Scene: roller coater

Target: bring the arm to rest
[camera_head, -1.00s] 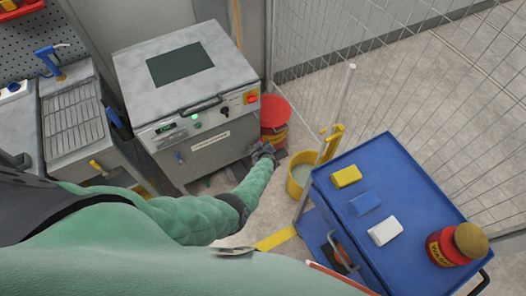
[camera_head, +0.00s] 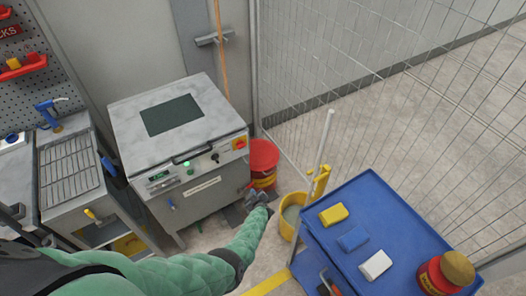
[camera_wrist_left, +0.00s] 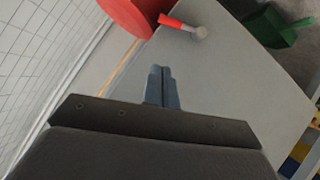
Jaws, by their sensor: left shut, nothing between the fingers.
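My left arm, in a green quilted sleeve, reaches from the lower left of the head view. My left gripper (camera_head: 258,192) is in front of the grey machine's right side, near the red bucket (camera_head: 263,160) and the yellow bucket (camera_head: 290,220). In the left wrist view the two fingers (camera_wrist_left: 162,88) are together, with nothing between them. A red round thing (camera_wrist_left: 135,15) and a red-tipped handle (camera_wrist_left: 180,24) show beyond them. My right gripper is in neither view.
The grey machine (camera_head: 190,125) stands left of the gripper. A blue cart (camera_head: 400,225) with yellow, blue and white blocks and a red can stands at the right. A wire fence (camera_head: 350,80) runs behind. A sink bench (camera_head: 70,170) is at the left.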

